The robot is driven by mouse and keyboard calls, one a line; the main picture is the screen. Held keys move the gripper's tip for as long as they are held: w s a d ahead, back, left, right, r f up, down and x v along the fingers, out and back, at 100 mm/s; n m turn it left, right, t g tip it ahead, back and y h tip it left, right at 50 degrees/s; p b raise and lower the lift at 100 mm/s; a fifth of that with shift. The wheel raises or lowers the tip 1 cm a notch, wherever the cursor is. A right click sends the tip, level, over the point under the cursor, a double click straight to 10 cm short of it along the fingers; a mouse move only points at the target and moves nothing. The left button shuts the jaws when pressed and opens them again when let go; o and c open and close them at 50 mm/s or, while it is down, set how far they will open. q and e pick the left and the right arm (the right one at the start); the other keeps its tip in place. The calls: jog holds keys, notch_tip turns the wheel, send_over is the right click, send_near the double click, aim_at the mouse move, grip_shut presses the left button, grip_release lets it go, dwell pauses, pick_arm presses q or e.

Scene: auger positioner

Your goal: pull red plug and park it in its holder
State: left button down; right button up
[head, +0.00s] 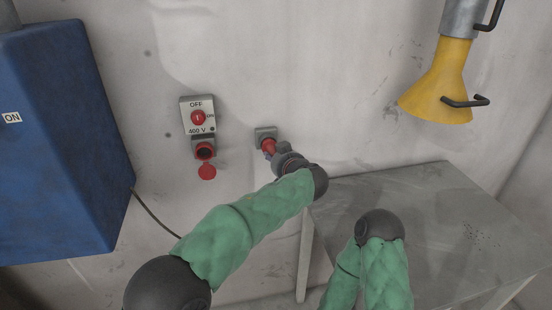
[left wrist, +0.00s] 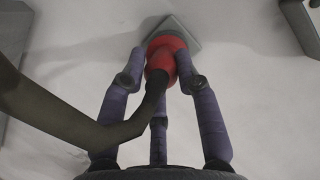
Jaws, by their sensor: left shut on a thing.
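The red plug (head: 268,146) is at the small grey holder (head: 265,132) on the wall, in the middle of the head view. My left gripper (head: 273,153) is shut on the plug. In the left wrist view the fingers (left wrist: 165,78) surround the red plug (left wrist: 166,45), whose front meets the grey holder plate (left wrist: 183,32). How deep it sits is hidden. The socket (head: 204,152) under the OFF switch box is empty, its red lid (head: 207,171) hanging open. My right gripper is not in view; only its arm shows.
The switch box (head: 197,116) reads OFF and 400 V. A blue cabinet (head: 60,140) stands at the left. A grey table (head: 450,220) is at the right, below a yellow funnel (head: 437,85). The dark cable (left wrist: 60,118) crosses the left wrist view from the left.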

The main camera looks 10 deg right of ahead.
pick_arm(q)
jog(key=shift+w, duration=0.9)
jog(key=c, duration=0.8)
grip_release()
jog(key=v, duration=1.2)
jog(key=shift+f, duration=0.1)
